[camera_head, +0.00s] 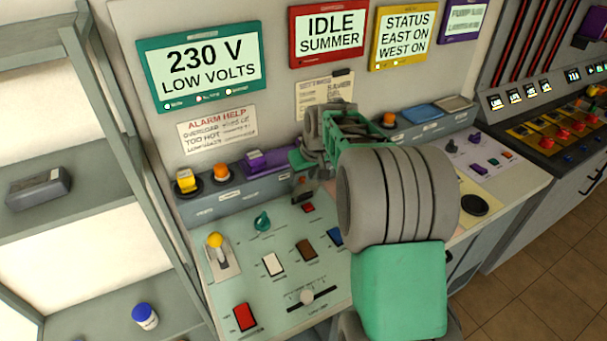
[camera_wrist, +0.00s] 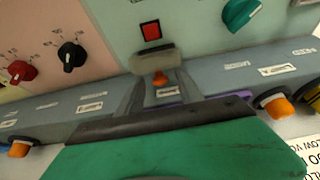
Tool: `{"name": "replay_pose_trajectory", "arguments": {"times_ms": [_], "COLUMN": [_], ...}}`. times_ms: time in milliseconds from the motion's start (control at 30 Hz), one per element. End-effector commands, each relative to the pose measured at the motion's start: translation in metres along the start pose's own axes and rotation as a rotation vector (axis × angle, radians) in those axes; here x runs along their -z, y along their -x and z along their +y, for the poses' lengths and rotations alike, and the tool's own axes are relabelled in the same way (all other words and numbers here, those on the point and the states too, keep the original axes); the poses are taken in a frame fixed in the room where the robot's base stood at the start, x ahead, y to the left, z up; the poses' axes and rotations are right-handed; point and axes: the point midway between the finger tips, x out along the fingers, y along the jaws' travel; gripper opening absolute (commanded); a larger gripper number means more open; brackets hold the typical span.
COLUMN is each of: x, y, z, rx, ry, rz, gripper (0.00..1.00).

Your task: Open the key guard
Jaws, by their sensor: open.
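A purple hinged-looking cover (camera_head: 262,161) sits on the grey ledge at the back of the console; it looks lowered. I cannot read its label, so I cannot be sure it is the key guard. My gripper (camera_head: 302,182) is open at the right end of this cover, pointing down at the ledge. In the wrist view my gripper (camera_wrist: 157,65) covers much of the ledge, and a purple strip (camera_wrist: 205,97) shows behind it. An orange piece (camera_wrist: 160,78) shows by the fingers. I cannot tell whether the fingers touch the cover.
Yellow (camera_head: 186,180) and orange (camera_head: 221,172) buttons stand left of the cover. The panel in front holds a teal knob (camera_head: 262,222), a red button (camera_head: 308,208) and a yellow-topped lever (camera_head: 215,241). Blue (camera_head: 422,113) and grey flat covers lie farther right. A shelf rack stands left.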

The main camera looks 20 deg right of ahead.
Motion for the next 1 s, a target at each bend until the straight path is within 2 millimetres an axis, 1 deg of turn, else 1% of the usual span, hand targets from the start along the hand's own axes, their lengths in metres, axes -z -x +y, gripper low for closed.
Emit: {"name": "replay_pose_trajectory", "arguments": {"times_ms": [233,767,1000], "x": [0.0001,0.0001,0.0001], "y": [-0.0017,-0.0014,-0.0014], "z": [0.0001,0.0001,0.0001], "rx": [-0.001,-0.001,-0.001], "ry": [0.000,0.000,0.000], "rz": [0.001,0.001,0.001], "gripper": [0.43,0.00,0.00]}}
